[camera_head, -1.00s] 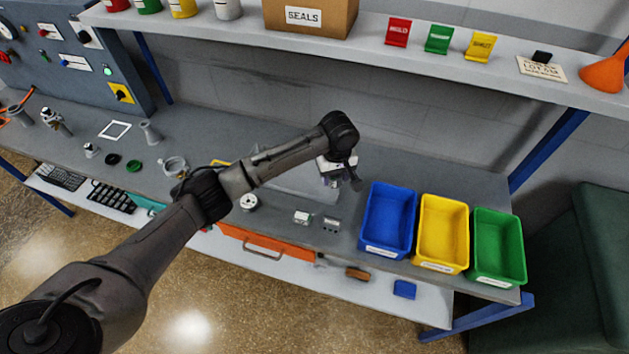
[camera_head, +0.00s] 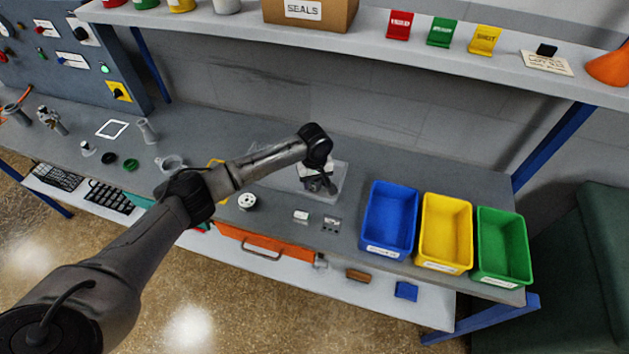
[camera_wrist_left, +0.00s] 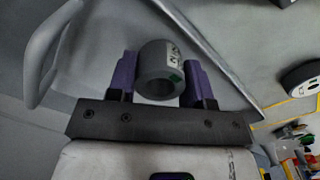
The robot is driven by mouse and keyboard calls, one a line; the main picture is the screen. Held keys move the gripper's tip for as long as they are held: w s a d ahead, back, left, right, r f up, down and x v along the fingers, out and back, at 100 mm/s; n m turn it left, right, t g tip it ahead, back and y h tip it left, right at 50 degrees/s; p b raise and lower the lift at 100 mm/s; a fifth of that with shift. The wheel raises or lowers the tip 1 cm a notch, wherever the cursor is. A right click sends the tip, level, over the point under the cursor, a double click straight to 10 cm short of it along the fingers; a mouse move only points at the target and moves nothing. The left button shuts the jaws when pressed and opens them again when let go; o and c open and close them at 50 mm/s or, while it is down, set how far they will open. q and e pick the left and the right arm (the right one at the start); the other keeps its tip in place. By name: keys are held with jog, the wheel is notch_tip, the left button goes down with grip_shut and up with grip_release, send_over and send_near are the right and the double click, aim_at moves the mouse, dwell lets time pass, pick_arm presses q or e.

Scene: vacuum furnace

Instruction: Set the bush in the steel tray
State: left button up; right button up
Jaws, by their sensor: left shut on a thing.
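My left gripper (camera_head: 322,187) is over the pale grey steel tray (camera_head: 341,183) on the bench, left of the blue bin. In the left wrist view, the gripper's purple fingers (camera_wrist_left: 160,82) are shut on the bush (camera_wrist_left: 154,59), a short grey ring with a dark bore and a small label. The tray also shows behind it there (camera_wrist_left: 105,45), with a straight rim running diagonally. I cannot tell whether the bush touches the tray. My arm hides part of the tray in the head view. My right gripper is not in view.
Blue (camera_head: 389,218), yellow (camera_head: 444,231) and green (camera_head: 502,245) bins stand right of the tray. Small parts (camera_head: 331,224) and a white-topped round piece (camera_head: 247,201) lie in front. A shelf (camera_head: 400,50) overhangs the back. Free bench lies between tray and blue bin.

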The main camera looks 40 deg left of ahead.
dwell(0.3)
pick_arm(q)
jog(key=o, duration=1.1)
jog(key=shift+f, duration=0.1)
jog(key=shift+r, duration=0.4)
notch_tip(320, 180, up, 12)
jog(key=shift+f+p, duration=0.25)
jog(key=shift+p, duration=0.85)
